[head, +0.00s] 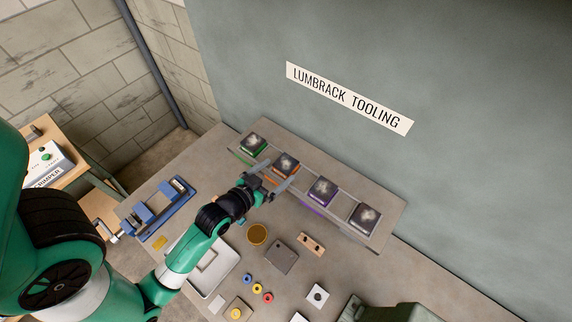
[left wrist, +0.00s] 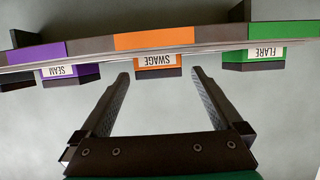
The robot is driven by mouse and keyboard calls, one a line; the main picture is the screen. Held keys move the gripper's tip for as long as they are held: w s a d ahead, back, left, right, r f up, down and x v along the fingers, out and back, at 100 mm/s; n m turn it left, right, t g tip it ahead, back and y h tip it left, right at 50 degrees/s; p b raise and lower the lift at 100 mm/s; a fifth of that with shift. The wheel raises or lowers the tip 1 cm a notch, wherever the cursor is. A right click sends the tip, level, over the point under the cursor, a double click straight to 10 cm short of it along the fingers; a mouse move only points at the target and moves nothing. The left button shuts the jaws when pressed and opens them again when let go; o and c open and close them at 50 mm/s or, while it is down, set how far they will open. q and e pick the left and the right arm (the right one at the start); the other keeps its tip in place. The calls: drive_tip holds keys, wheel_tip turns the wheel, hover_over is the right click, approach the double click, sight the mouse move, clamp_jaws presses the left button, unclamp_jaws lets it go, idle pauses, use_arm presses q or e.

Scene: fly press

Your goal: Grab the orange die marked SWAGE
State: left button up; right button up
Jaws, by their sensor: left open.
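The orange die marked SWAGE (left wrist: 158,62) shows upside down in the left wrist view, just beyond my open left gripper (left wrist: 160,82) and roughly centred between its fingers. In the head view the orange die (head: 286,164) sits on the grey rack between a green-edged die and a purple one. My left gripper (head: 272,179) reaches it from the front, fingers apart and empty. Whether the fingertips touch the die cannot be told. My right gripper is not in view.
The green FLARE die (head: 253,143) and purple SEAM die (head: 322,190) flank the orange one on the rack (head: 385,213); another die (head: 364,217) stands at its right end. A blue vise (head: 160,208), a white tray (head: 207,268) and small parts lie on the bench in front.

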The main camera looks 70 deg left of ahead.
sight(283, 166)
use_arm(q)
drive_tip(key=x, duration=0.5)
drive_tip(key=shift+w+r, duration=0.15)
drive_tip(key=shift+c, duration=0.2)
clamp_jaws()
drive_tip(key=shift+r, duration=0.15)
